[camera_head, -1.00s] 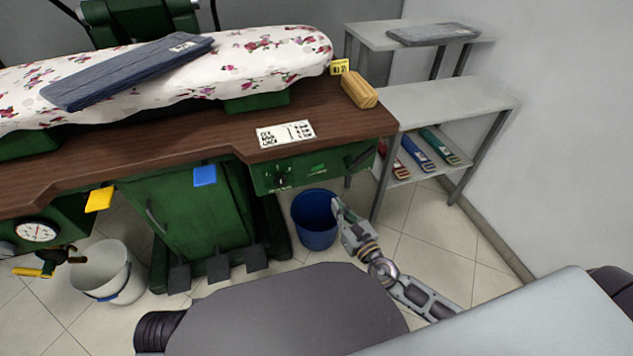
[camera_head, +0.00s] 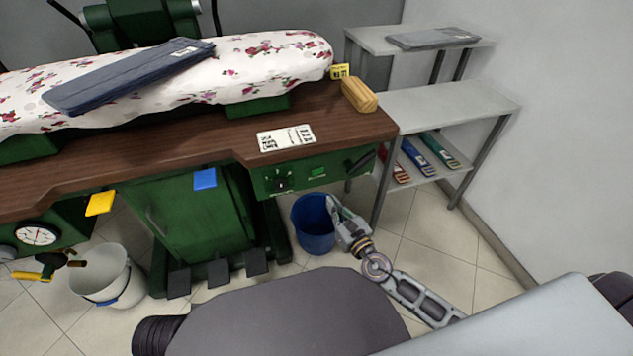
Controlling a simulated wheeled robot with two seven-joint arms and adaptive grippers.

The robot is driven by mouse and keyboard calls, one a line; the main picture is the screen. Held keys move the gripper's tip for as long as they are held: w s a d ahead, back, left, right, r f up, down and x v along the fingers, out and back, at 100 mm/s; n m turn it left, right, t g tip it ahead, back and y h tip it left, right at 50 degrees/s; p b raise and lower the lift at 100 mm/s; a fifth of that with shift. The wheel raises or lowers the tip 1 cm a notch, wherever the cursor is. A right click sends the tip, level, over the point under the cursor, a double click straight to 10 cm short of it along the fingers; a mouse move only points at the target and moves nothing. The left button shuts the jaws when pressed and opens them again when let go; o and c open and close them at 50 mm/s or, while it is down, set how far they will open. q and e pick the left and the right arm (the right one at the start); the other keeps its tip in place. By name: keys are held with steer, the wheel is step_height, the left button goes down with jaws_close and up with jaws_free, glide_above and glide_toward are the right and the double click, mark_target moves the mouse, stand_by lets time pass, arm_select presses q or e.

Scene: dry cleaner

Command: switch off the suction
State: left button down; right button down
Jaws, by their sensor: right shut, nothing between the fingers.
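The green ironing station has a front control panel (camera_head: 312,174) under the right part of its wooden top. On the panel are a black rotary knob (camera_head: 281,184) and a small bright green switch (camera_head: 317,172). I cannot tell from the picture which control works the suction, or how it is set. My right gripper (camera_head: 333,204) is shut and empty, below the panel and in front of the blue bucket's right rim. It is apart from the knob and the switch. My left gripper is not in view.
A blue bucket (camera_head: 313,232) stands on the floor under the panel. Black pedals (camera_head: 218,274) and a white bucket (camera_head: 118,280) are further left. A grey shelf (camera_head: 450,100) stands at the right. A wooden block (camera_head: 359,95) and a label card (camera_head: 286,138) lie on the wooden top.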

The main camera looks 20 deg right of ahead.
glide_toward(313, 176)
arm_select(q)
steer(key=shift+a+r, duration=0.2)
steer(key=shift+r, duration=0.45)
arm_select(e)
steer(key=shift+w+a, duration=0.25)
steer(key=shift+w, duration=0.9)
steer(key=shift+w+a, duration=0.25)
steer(key=shift+w, duration=0.9)
steer(key=shift+w+a, duration=0.25)
steer(key=shift+w, duration=0.9)
arm_select(q)
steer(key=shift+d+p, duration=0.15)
steer(key=shift+p, duration=0.25)
arm_select(e)
steer(key=shift+w+a, duration=0.1)
steer(key=shift+a, duration=0.05)
